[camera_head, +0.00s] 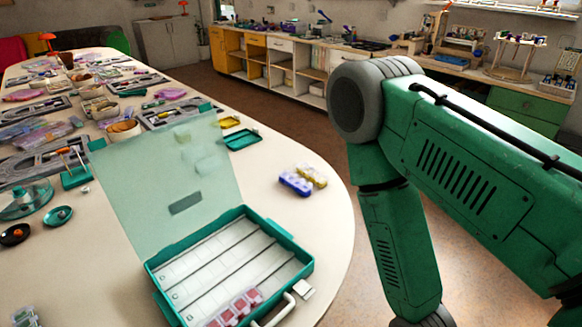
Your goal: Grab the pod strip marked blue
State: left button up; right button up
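The blue pod strip (296,184) lies on the white table near its right rounded edge. A yellow pod strip (312,175) lies right behind it, touching or nearly touching. An open teal case (290,246) with a clear raised lid stands in front to the left. My green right arm comes in from the right and hangs down beside the table, over the floor. Its gripper is below the frame. My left gripper is not in view.
A teal tray (242,139) and a yellow tray (229,122) lie behind the case. Bead boards and bowls crowd the left side of the table (322,222). Bare tabletop surrounds the blue strip's front and left. Another pod strip (25,317) shows at the bottom left.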

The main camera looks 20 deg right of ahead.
aim_at(297, 184)
jog(key=i+l, duration=0.1)
jog(key=l, duration=0.85)
jog(key=i+l+u, duration=0.15)
jog(key=l, duration=1.75)
